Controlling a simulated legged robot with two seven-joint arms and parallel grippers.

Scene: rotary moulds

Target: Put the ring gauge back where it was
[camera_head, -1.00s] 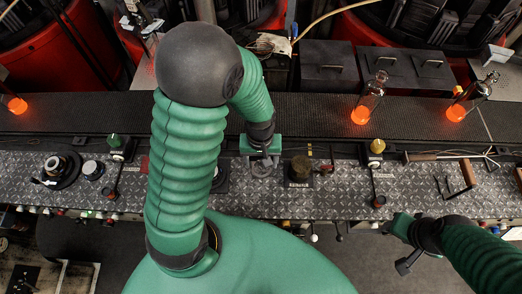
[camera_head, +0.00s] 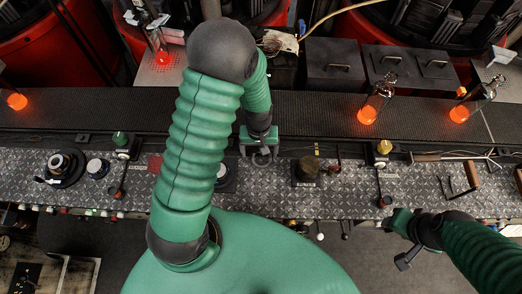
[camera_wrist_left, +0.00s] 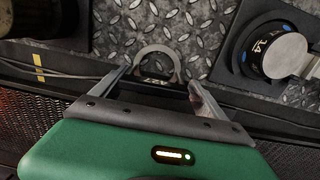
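The ring gauge is a grey metal ring. In the left wrist view the ring gauge (camera_wrist_left: 157,49) shows as an arch over the diamond plate, with a dark numbered piece at its lower edge. My left gripper (camera_wrist_left: 160,82) has its two fingers spread, one on each side of the ring's lower part, with gaps to the ring. Whether the ring rests flat on the plate is hard to tell. In the head view the left gripper (camera_head: 260,153) points down over the bench, and the ring shows small and partly hidden under it. My right gripper (camera_head: 402,238) is at the lower right, off the bench's front edge; its fingers are unclear.
In the wrist view a silver-topped cylinder (camera_wrist_left: 283,55) stands right of the ring. Glowing bottles (camera_head: 371,108) stand behind.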

